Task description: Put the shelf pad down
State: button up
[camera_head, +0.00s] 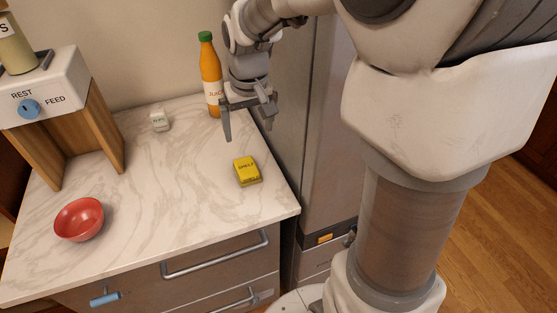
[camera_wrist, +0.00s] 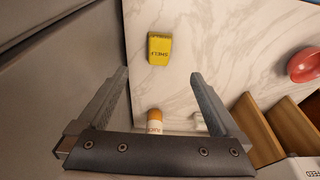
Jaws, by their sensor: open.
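The shelf pad is a small yellow block (camera_head: 247,171) with dark lettering that reads SHELF. It lies on the marble-patterned counter near its right edge. It also shows in the wrist view (camera_wrist: 160,49), beyond the fingertips and flat on the counter. My gripper (camera_head: 249,132) is open and empty, with its fingers pointing down above the counter, a little behind the pad. In the wrist view the two fingers (camera_wrist: 158,73) are spread wide with nothing between their tips. The pad and the fingers are apart.
A juice bottle (camera_head: 211,77) stands behind my gripper, close to the fingers. A small white block (camera_head: 160,121), a red bowl (camera_head: 79,219) and a wooden-legged REST/FEED dispenser (camera_head: 56,100) are to the left. A tall grey cabinet (camera_head: 334,130) borders the counter's right side. The counter's middle is clear.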

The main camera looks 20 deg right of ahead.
jog(key=s+r+t, duration=0.1)
jog(key=s+r, duration=0.2)
jog(key=s, duration=0.6)
jog(key=s+r+t, duration=0.2)
jog(key=s+r, duration=0.2)
jog(key=s, duration=0.6)
jog(key=shift+s, duration=0.25)
jog(key=shift+a, duration=0.2)
